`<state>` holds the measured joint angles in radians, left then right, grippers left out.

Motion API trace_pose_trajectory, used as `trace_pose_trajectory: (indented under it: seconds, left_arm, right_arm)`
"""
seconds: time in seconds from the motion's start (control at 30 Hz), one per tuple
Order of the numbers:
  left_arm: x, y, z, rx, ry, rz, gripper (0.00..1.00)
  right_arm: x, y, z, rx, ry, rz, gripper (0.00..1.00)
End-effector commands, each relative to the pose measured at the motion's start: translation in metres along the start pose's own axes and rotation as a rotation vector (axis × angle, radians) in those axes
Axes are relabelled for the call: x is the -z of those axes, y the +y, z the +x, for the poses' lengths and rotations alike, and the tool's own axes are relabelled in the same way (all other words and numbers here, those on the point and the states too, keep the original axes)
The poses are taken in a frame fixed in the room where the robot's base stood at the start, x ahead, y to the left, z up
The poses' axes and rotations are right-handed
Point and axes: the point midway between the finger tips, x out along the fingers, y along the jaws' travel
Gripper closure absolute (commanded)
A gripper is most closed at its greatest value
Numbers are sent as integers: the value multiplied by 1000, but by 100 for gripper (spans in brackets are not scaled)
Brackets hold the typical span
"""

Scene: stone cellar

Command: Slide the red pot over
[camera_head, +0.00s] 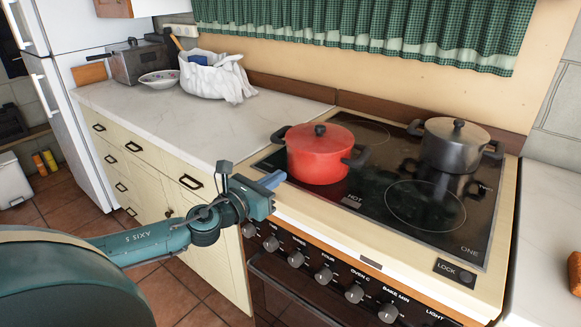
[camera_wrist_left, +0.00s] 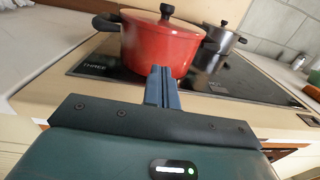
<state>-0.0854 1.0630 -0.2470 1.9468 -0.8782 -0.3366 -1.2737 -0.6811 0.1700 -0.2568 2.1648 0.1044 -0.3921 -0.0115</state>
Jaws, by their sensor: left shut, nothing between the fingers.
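The red pot (camera_head: 319,158), with a red lid and dark handles and knob, stands upright on the black glass cooktop (camera_head: 375,205) at its front left. It also shows in the left wrist view (camera_wrist_left: 158,48), straight beyond the fingers. My left gripper (camera_head: 274,179) is at the stove's front left edge, just left of the pot. Its blue fingers (camera_wrist_left: 162,88) are shut with nothing between them. In the wrist view the fingertips overlap the pot's lower wall; I cannot tell whether they touch it. My right gripper is in neither view.
A dark grey pot (camera_head: 453,147) stands at the back right of the cooktop. A marked cooking ring (camera_head: 425,206) at the front right is bare. Knobs line the stove front. The white counter (camera_head: 200,125) at left holds a cloth-lined basket (camera_head: 215,78) at the back.

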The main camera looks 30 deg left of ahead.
Motion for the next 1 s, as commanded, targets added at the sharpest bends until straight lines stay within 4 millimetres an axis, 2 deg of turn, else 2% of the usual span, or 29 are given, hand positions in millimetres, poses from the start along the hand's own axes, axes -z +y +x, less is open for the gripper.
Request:
trace_pose_trajectory:
  seconds: [0.2,0.4,0.9,1.0]
  left_arm:
    - [-3,0,29,-1,-3,-2,100]
    - [-2,-1,47,0,-2,-2,100]
    - [0,-1,55,2,0,-1,100]
    - [-2,0,62,0,-2,-3,100]
  right_arm:
    - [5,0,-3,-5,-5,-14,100]
    - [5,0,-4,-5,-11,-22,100]
    - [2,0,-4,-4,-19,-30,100]
    - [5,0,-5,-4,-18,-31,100]
